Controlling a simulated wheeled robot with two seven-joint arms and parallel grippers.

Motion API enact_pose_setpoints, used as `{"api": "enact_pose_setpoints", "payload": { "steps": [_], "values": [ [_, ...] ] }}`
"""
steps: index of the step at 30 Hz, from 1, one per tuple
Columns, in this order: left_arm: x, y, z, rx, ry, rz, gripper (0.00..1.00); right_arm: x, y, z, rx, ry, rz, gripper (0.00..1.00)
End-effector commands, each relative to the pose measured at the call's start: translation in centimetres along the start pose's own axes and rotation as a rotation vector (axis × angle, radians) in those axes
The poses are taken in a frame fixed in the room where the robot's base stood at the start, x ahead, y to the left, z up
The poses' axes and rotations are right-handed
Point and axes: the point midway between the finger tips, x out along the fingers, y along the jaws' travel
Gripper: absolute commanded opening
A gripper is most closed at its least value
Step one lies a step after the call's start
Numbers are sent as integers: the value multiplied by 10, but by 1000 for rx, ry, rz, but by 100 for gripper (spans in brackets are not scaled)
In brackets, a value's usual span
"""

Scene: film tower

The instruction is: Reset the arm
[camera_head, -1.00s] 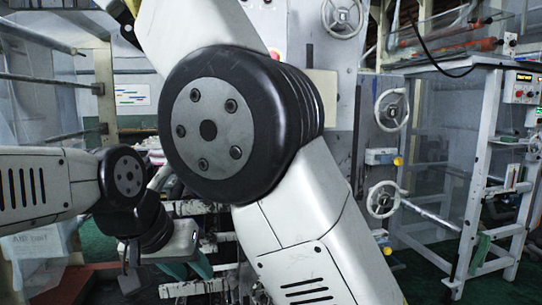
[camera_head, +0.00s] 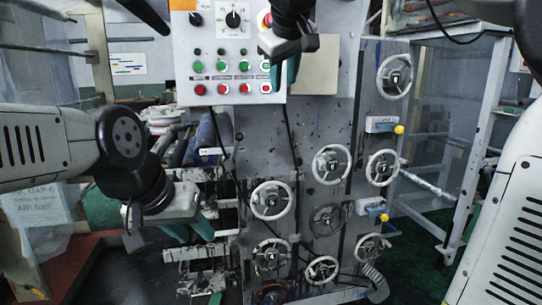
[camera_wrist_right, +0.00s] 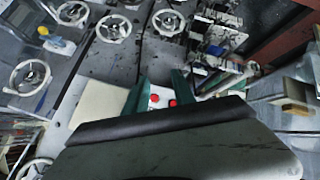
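My right gripper (camera_head: 283,78) hangs in front of the lower right part of the control panel (camera_head: 215,20), beside the right-hand buttons. In the right wrist view its two green fingers (camera_wrist_right: 157,88) stand apart, with two red buttons (camera_wrist_right: 172,103) visible between them and nothing held. Whether the fingers touch the panel cannot be told. My left gripper (camera_head: 188,234) is low at the left, pointing down, its green fingers apart and empty. My right arm's large pale link fills the right edge of the head view.
Several white handwheels (camera_head: 271,200) stick out from the grey machine face below the panel. Yellow-knobbed levers (camera_head: 384,217) sit to their right. A white frame (camera_head: 480,150) stands at the right. Metal rails (camera_head: 35,40) run at the upper left.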

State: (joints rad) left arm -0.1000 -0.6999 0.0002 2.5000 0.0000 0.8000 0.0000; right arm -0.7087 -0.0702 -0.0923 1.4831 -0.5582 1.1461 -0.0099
Motion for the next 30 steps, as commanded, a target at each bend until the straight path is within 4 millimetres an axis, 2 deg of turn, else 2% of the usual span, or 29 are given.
{"api": "enact_pose_setpoints", "payload": {
  "steps": [1,4,9,12,15,18,21,30],
  "values": [
    [0,0,0,0,0,0,36,5,6,38,50,-27,-30,31],
    [0,0,0,0,0,0,36,13,-1,107,152,-68,-96,31],
    [0,0,0,0,0,0,36,21,-34,218,355,-125,-179,31],
    [0,0,0,0,0,0,36,25,-59,270,472,-148,-205,31],
    [0,0,0,0,0,0,36,29,-81,307,563,-163,-218,31],
    [0,0,0,0,0,0,36,32,-96,328,621,-172,-224,31],
    [0,0,0,0,0,0,36,33,-102,337,645,-176,-227,31],
    [0,0,0,0,0,0,36,34,-103,338,646,-178,-228,31]
  ]
}}
